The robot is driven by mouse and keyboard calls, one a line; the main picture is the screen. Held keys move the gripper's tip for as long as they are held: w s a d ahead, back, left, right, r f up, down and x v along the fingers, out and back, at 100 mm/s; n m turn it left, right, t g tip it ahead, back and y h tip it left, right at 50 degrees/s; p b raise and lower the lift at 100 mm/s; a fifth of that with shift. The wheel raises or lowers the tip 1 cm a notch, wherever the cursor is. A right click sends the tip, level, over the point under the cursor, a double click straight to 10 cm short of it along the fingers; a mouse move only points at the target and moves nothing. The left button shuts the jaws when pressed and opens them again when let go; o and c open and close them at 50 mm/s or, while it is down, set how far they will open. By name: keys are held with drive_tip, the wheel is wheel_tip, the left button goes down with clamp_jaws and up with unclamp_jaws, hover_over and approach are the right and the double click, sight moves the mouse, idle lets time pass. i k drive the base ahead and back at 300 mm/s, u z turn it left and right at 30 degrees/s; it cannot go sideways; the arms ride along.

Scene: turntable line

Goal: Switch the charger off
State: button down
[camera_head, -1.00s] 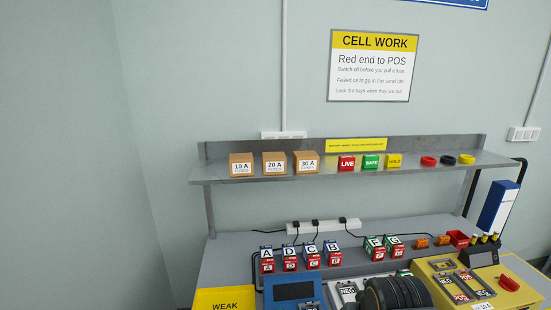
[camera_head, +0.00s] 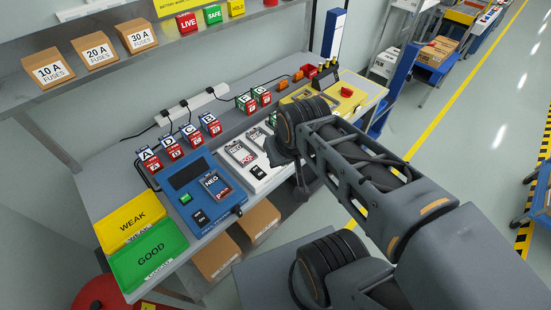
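A yellow unit (camera_head: 370,88) with a red switch or knob (camera_head: 346,92) stands at the far right end of the bench; it looks like the charger, but I cannot read a label saying so. I cannot tell the switch's position. A blue unit (camera_head: 180,180) with a dark screen and a NEG bay stands nearer, and a white unit (camera_head: 258,177) with bays sits between them. My arm reaches in from the right, its wrist in front of the yellow unit's near side. My gripper (camera_head: 301,184) hangs by the white unit's right edge, dark and mostly hidden behind my wrist.
Lettered cells (camera_head: 172,148) stand along the bench's back below a power strip (camera_head: 192,104). A shelf with fuse boxes (camera_head: 94,50) hangs above. Yellow WEAK (camera_head: 128,220) and green GOOD (camera_head: 150,256) trays sit at the near left. Clear floor lies right, past my arm.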

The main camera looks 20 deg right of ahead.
sight(256, 170)
drive_tip(key=z, duration=1.1)
drive_tip(key=k, duration=0.8)
drive_tip(key=u, duration=1.45)
drive_tip(key=i, duration=0.5)
drive_tip(key=u, duration=0.05)
